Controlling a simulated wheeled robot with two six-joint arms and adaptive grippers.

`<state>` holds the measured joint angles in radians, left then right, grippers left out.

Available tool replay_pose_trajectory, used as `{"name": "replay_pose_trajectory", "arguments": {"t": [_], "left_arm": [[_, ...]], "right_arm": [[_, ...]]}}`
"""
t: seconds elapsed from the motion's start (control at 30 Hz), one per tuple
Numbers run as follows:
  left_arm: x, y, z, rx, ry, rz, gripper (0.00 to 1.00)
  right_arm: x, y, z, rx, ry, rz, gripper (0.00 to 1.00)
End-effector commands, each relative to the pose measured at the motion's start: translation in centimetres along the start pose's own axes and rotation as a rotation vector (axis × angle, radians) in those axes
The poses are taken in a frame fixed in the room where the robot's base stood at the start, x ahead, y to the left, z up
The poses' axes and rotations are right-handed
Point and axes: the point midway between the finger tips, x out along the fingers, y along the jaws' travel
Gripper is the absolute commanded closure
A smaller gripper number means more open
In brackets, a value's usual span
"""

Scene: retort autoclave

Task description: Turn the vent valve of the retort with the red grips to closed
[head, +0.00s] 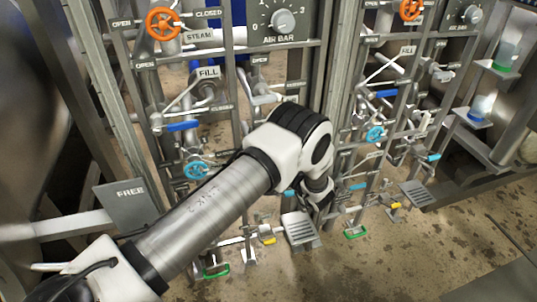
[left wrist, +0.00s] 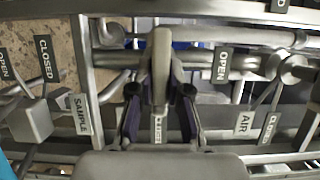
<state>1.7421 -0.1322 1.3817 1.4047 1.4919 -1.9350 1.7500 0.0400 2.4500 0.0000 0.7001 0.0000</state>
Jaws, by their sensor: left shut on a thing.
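Two retort valve panels show in the head view, a left one with a FILL plate (head: 208,72) and a right one with a FILL plate (head: 407,50). I cannot make out red grips or a vent label. In the left wrist view my left gripper (left wrist: 160,105) is shut on a grey lever handle (left wrist: 160,50). An OPEN plate (left wrist: 222,64) is to the right of the lever. A small plate (left wrist: 158,130) lies between the fingers, its word hard to read. My right gripper is out of view.
In the wrist view, SAMPLE (left wrist: 77,113) and AIR (left wrist: 243,124) plates and pipes flank the gripper closely. The head view shows orange handwheels (head: 163,23), a blue handwheel (head: 196,170), a FREE sign (head: 130,193) and open floor (head: 400,265) at lower right.

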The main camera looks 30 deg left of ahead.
Motion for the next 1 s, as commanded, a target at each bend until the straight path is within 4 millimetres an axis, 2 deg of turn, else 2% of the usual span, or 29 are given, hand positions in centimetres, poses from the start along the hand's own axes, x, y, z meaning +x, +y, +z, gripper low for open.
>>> {"name": "replay_pose_trajectory", "arguments": {"t": [0.1, 0.13, 0.2, 0.57, 0.67, 0.9, 1.0], "left_arm": [[0.0, 0.0, -0.1, 0.000, 0.003, 0.000, 1.00], [-0.1, 0.0, -0.1, 0.000, 0.003, 0.000, 0.77], [0.0, 0.0, -0.1, 0.000, 0.003, 0.000, 0.58], [-0.6, 0.0, -0.1, 0.000, 0.003, 0.000, 0.58], [-2.1, 0.0, -0.1, 0.001, 0.005, 0.000, 0.58], [-8.3, 0.0, -0.2, 0.000, 0.008, -0.001, 0.58], [-10.4, 0.0, -0.2, 0.000, 0.006, -0.001, 0.58]], "right_arm": [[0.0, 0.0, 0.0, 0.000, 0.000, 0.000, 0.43], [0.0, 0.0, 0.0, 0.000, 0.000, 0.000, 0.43], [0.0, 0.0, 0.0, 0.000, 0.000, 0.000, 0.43], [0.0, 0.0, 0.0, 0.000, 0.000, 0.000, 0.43], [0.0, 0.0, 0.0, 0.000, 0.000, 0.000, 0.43], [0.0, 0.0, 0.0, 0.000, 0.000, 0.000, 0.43], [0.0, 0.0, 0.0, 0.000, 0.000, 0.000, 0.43]]}}
